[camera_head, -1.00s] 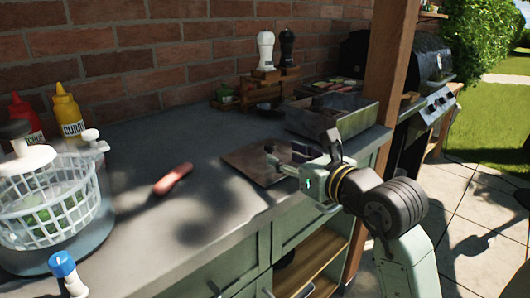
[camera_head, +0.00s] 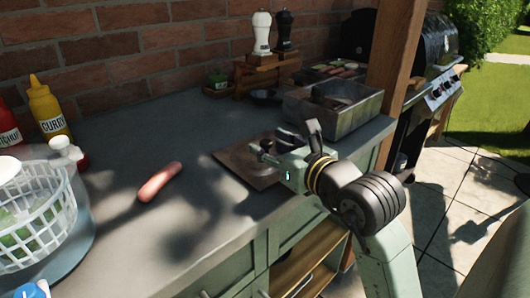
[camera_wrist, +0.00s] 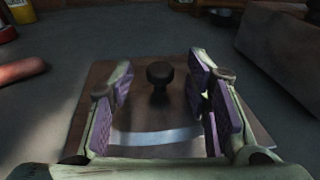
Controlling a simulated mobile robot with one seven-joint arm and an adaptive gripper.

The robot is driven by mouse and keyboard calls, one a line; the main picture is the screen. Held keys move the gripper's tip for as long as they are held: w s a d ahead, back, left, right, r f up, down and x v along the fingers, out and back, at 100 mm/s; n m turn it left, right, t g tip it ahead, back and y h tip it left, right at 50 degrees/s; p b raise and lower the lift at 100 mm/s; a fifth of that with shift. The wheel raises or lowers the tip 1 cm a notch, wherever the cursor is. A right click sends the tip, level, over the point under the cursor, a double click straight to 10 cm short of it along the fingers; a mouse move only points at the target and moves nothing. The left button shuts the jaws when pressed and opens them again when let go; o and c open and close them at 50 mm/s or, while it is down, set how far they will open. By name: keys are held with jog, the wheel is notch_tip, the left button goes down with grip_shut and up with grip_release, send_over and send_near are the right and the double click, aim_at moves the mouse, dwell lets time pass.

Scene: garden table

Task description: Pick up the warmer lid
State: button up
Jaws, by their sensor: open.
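The warmer lid (camera_head: 240,164) is a flat, brownish metal plate lying on the grey counter. In the wrist view, the lid (camera_wrist: 88,112) has a black round knob (camera_wrist: 160,74) standing up from it. My gripper (camera_head: 274,150) is over the lid in the head view, partly covering it. In the wrist view, my gripper (camera_wrist: 161,84) is open, with purple pads to the left and right of the knob and gaps on both sides. The exact height of the fingertips over the lid is hard to tell.
An open metal box (camera_head: 350,124) stands just behind the lid. A sausage (camera_head: 160,182) lies on the counter to the left. Shakers (camera_head: 262,33) stand on a small wooden rack by the brick wall.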

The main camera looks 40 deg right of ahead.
jog(key=shift+c, duration=0.3)
grip_shut()
dwell(0.3)
